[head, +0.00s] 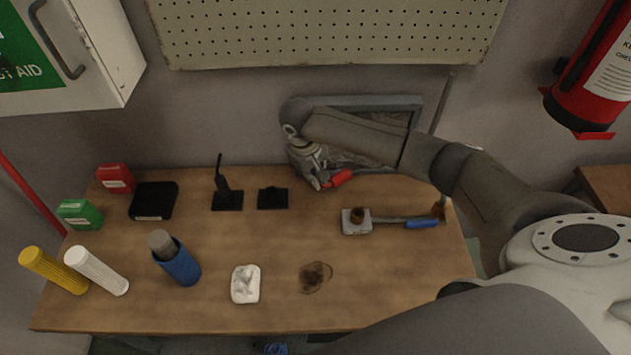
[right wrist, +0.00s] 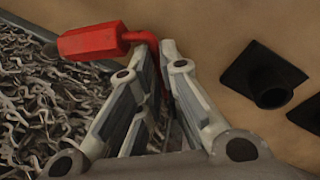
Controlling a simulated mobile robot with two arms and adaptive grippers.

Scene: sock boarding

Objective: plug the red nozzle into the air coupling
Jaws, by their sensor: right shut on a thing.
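My right gripper (head: 318,181) is shut on the red nozzle (head: 342,178) above the back of the wooden table. In the right wrist view the fingers (right wrist: 163,50) close on the nozzle's thin bent neck, and its thick red body (right wrist: 90,41) sticks out to the left. A low black square mount (head: 272,198) stands on the table left of the gripper; in the right wrist view it has a short round tube (right wrist: 271,92). I cannot tell which is the air coupling. My left gripper is not in view.
A tray of metal shavings (head: 345,160) is behind the gripper.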

